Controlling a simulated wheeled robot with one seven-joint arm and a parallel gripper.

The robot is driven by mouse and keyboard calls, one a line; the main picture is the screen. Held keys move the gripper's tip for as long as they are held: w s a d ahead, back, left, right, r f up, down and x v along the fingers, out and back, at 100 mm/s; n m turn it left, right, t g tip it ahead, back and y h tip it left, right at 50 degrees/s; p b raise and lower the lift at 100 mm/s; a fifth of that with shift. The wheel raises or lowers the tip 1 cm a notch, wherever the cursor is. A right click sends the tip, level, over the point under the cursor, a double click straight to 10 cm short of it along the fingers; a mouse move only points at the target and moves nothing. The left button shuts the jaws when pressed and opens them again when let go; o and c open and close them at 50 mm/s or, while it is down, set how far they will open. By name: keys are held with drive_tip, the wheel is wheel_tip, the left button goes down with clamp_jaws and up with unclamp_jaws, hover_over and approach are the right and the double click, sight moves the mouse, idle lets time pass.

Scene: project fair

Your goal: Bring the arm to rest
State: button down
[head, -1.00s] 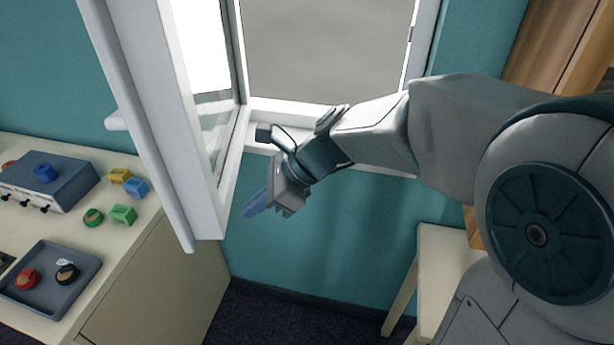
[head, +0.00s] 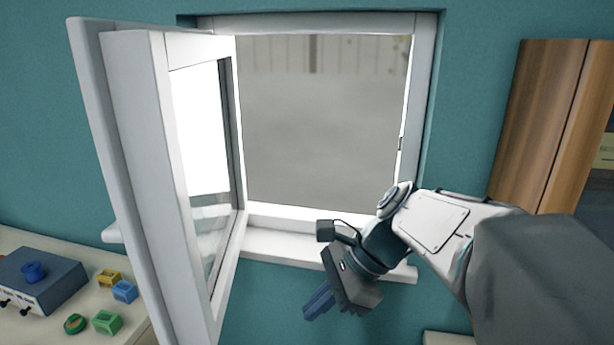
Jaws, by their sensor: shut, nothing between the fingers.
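My gripper (head: 318,303) is in front of the teal wall, just below the white window sill. Its blue fingers are together with nothing between them, and they point down and to the left. My arm comes in from the lower right and crosses in front of the sill's right end. The white window sash (head: 135,150) stands swung open into the room, left of my gripper and apart from it.
A pale table (head: 50,325) at the lower left bears a blue-grey box (head: 45,285), a green block (head: 107,322), a yellow block (head: 108,277) and a blue block (head: 124,291). A wooden cabinet (head: 540,125) stands at the right. The open sash edge juts toward me.

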drive_tip(key=s+d+f+n+t+h, duration=0.2)
drive_tip(key=s+d+n+h, duration=0.1)
drive_tip(key=d+n, duration=0.3)
drive_tip(key=s+d+f+n+t+h, duration=0.2)
drive_tip(key=s+d+f+n+h, duration=0.1)
drive_tip(key=d+n, duration=0.4)
drive_tip(key=shift+s+d+f+n+h, duration=0.25)
drive_tip(key=shift+s+n+h, duration=0.4)
drive_tip(key=shift+n, duration=0.45)
drive_tip(key=shift+w, duration=0.1)
